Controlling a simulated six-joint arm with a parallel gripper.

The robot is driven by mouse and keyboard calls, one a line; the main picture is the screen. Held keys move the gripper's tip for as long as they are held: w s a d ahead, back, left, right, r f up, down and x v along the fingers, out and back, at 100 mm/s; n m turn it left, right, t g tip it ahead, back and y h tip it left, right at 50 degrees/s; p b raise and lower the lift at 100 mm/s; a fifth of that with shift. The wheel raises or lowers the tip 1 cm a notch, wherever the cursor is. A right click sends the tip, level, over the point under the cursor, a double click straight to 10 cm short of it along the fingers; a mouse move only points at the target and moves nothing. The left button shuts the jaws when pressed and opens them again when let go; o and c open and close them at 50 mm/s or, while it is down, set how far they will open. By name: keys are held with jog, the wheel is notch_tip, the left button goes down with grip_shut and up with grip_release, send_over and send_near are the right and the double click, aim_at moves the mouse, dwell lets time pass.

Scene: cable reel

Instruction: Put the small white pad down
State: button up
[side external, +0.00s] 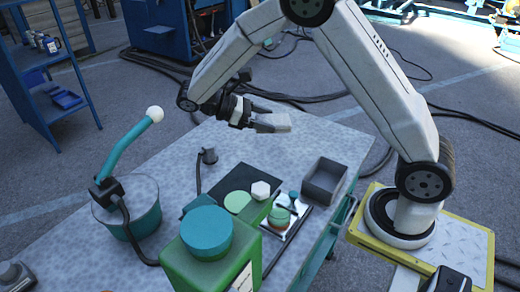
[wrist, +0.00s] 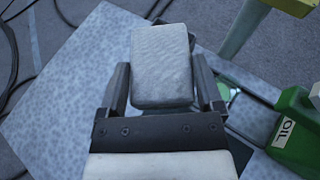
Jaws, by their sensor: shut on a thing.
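The small white pad (wrist: 162,65), pale grey-white with rounded corners, lies between the two dark fingers of my gripper (wrist: 162,88) in the wrist view. The fingers are shut on its sides. In the side view the pad (side external: 274,123) sticks out to the right from my gripper (side external: 258,115). It is held in the air, apart from the grey speckled table (side external: 270,152). What is directly under the pad is partly hidden in the wrist view.
A green oil can (wrist: 295,130) shows at right. The table's far part is clear.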

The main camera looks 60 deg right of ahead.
aim_at(270, 134)
jog(key=m+y, duration=0.1)
jog(key=s+a+m+g+y, duration=0.1)
jog(key=s+f+m+g+y, duration=0.1)
jog(key=m+y, duration=0.1)
jog(key=shift+s+a, duration=0.15)
jog(key=shift+a, duration=0.1)
jog(key=m+y, duration=0.1)
jog(key=a+m+y, duration=0.1)
jog(key=y, duration=0.1)
jog(key=s+m+g+y, duration=0.1)
jog(key=shift+s+a+m, duration=0.1)
jog(key=shift+a+m, duration=0.25)
jog(key=shift+m, duration=0.05)
jog(key=w+a+r+m+t+y, duration=0.1)
jog(key=w+r+m+t+y, duration=0.25)
jog(key=m+t+y, duration=0.45)
jog(key=w+a+r+m+t+y, duration=0.25)
jog(key=r+m+t+y, duration=0.2)
jog(key=m+t, duration=0.8)
notch_tip(270, 134, down, 19)
jog(key=m+g, duration=0.1)
jog(key=g, duration=0.1)
jog(key=shift+d+r+m, duration=0.15)
jog(key=shift+d+m, duration=0.15)
jog(key=shift+m, duration=0.05)
jog(key=shift+f, duration=2.9)
